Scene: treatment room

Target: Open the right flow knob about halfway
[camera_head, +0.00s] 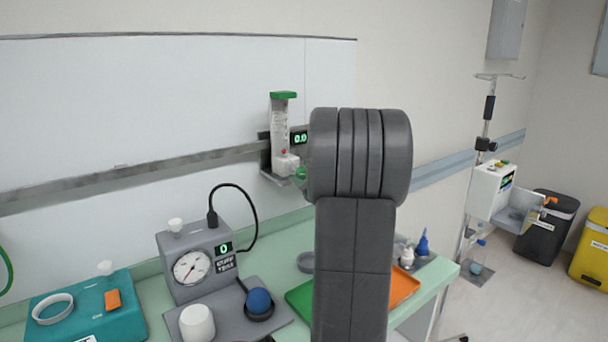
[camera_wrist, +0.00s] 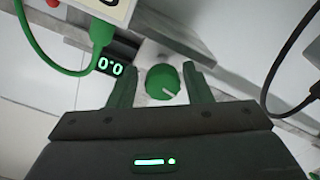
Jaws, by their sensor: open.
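A clear flow meter (camera_head: 281,130) with a green cap stands on the wall rail in the head view, with a small green knob (camera_head: 301,174) at its lower right. Its display (camera_head: 300,138) reads 0.0. In the wrist view, a round green knob (camera_wrist: 163,82) with a white pointer line sits between the fingers of my gripper (camera_wrist: 161,74). The gripper is open, with a finger on each side of the knob and apparent gaps. A lit display (camera_wrist: 112,66) is left of it. My arm hides the gripper in the head view; I cannot tell whether both views show the same knob.
In the wrist view, a green hose (camera_wrist: 73,70) curves at the left and a black cable (camera_wrist: 287,65) at the right. Below the rail, a green bench holds a grey gauge unit (camera_head: 197,262) and an orange tray (camera_head: 404,288). An IV pole (camera_head: 487,120) stands right.

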